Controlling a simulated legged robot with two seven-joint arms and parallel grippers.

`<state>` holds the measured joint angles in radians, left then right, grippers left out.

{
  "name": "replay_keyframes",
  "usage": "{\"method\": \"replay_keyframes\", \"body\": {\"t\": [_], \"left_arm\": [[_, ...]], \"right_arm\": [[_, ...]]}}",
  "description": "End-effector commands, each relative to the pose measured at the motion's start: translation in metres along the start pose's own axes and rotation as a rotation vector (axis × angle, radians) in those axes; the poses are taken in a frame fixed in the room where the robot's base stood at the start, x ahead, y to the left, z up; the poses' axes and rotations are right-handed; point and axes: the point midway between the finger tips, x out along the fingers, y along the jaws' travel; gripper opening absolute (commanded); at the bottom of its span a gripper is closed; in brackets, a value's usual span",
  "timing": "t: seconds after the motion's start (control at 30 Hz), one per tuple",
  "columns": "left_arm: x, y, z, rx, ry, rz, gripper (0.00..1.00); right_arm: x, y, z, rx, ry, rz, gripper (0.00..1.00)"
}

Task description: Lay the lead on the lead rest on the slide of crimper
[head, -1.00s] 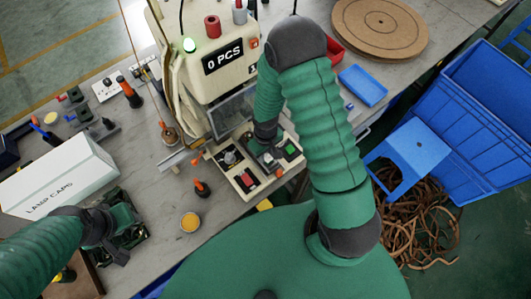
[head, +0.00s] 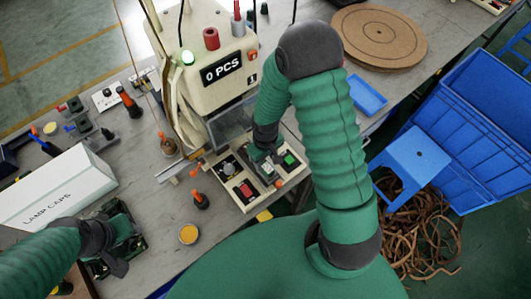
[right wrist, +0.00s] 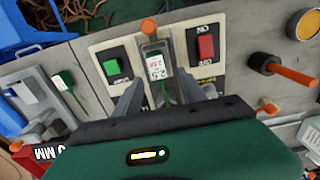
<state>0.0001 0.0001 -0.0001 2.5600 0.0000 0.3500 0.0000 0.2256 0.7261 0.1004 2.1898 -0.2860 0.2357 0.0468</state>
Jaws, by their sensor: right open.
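The crimper (head: 218,70) stands at the table's back, with a "0 PCS" display. Its control panel has a green and a red button. Between the buttons, a grey slide (right wrist: 151,44) with an orange knob shows in the right wrist view. A lead (right wrist: 157,68) with a white label and a green cable lies over this slide. My right gripper (right wrist: 160,90) is open, its fingers on either side of the lead's green cable; contact is unclear. In the head view my right gripper (head: 262,152) is over the panel. My left gripper (head: 118,262) is by a dark green tray; its fingers are unclear.
A white lamp caps box (head: 55,188) stands at the left. An orange-handled tool (head: 200,200) and a small yellow-topped tin (head: 188,234) stand in front of the panel. A blue tray (head: 363,90) and round brown board (head: 380,36) lie at the right.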

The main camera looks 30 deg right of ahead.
Motion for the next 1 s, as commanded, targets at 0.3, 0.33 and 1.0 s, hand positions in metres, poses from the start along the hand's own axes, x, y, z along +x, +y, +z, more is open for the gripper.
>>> {"method": "replay_keyframes", "body": {"t": [0.3, 0.33, 1.0], "left_arm": [[0.002, 0.0, 0.0, 0.0, 0.0, 0.0, 0.36], [0.002, 0.0, 0.0, 0.0, 0.0, 0.0, 0.36], [0.002, 0.0, 0.001, 0.0, 0.0, 0.0, 0.36]], "right_arm": [[-0.069, 0.001, -0.001, 0.001, 0.002, 0.001, 0.48], [-0.071, 0.0, -0.001, 0.001, 0.001, 0.001, 0.48], [-0.16, -0.049, 0.04, 0.082, 0.23, 0.009, 0.48]]}}
